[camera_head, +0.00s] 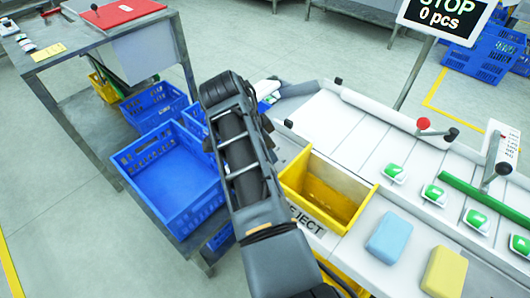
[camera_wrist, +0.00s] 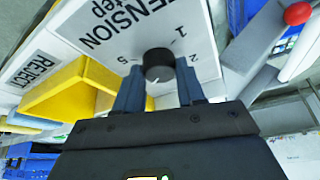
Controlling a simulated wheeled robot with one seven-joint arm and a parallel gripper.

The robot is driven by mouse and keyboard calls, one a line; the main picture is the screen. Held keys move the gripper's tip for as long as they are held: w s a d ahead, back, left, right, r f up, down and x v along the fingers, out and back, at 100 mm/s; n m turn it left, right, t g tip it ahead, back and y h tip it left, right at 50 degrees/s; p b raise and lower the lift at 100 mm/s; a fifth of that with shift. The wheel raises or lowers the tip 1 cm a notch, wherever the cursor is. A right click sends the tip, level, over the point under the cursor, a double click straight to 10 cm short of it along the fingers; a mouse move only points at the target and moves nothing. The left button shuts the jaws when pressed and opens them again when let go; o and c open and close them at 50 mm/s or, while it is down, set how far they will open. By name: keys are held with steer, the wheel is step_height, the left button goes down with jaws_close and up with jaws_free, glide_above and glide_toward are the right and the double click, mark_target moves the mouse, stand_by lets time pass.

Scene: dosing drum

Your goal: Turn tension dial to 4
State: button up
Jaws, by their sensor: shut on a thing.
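The black round tension dial (camera_wrist: 158,62) sits on a white panel (camera_wrist: 195,20) in the wrist view. The panel carries the words TENSION and step, with the numerals 2, 1 and 5 showing around the dial. My gripper (camera_wrist: 160,80) has its two blue-grey fingers on either side of the dial, shut on it. A small pale mark shows at the dial's near side, but I cannot tell which numeral it points to. In the head view, my arm hides the dial and the fingertips.
A yellow reject bin (camera_head: 325,190) stands beside my arm, with a blue crate (camera_head: 170,178) to the left. A red-knobbed lever (camera_head: 423,124) and green-and-white packs (camera_head: 434,194) are on the machine to the right. A sign (camera_head: 446,18) reads STOP 0 pcs.

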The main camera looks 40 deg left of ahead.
steer(key=shift+m, duration=0.4)
steer(key=o, duration=1)
steer(key=shift+b+v, duration=0.55)
steer(key=shift+v, duration=3.35)
steer(key=shift+w+a, duration=0.1)
